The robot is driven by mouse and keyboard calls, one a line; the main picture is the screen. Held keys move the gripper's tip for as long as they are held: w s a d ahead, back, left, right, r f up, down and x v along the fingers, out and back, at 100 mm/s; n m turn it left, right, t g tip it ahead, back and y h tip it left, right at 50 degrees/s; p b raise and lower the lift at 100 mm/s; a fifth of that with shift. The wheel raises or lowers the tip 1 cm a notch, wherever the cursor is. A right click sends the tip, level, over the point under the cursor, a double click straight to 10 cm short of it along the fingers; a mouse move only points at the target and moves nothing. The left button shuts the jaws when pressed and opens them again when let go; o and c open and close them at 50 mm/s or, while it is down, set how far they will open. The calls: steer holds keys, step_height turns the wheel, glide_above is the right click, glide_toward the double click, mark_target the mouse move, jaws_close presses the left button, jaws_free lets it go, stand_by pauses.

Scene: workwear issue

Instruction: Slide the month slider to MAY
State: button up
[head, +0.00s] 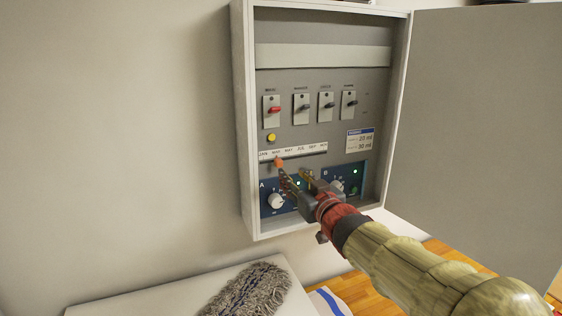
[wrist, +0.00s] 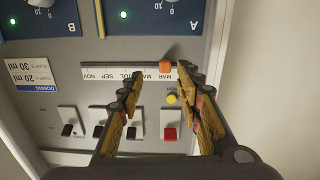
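The month slider is an orange knob (head: 279,161) on a white month scale (head: 292,150) inside the wall cabinet. It stands at the MAR label, to the left of MAY in the head view. The knob (wrist: 165,67) also shows in the wrist view, where the scale (wrist: 112,74) appears upside down. My gripper (head: 294,178) is in front of the panel, just below and right of the knob in the head view. In the wrist view my gripper (wrist: 159,77) is open, with the knob appearing between its fingertips and nothing held. Contact with the knob cannot be told.
Switches with a red one (head: 274,109) sit above the scale, with a yellow button (head: 271,137) between. Blue dial panels (head: 275,200) lie below. The open cabinet door (head: 475,130) stands at the right. A grey mop head (head: 247,290) lies below.

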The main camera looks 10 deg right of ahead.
mark_target(280, 163)
steer(key=shift+y, duration=0.3)
steer(key=w, duration=0.2)
steer(key=w+a, duration=0.1)
steer(key=w, duration=0.2)
steer(key=w+a+r, duration=0.1)
steer(key=w, duration=0.1)
steer(key=shift+w+a+p, duration=0.1)
steer(key=shift+w+p, duration=0.2)
steer(key=shift+p, duration=0.1)
steer(key=shift+c, duration=0.6)
steer(key=c, duration=0.8)
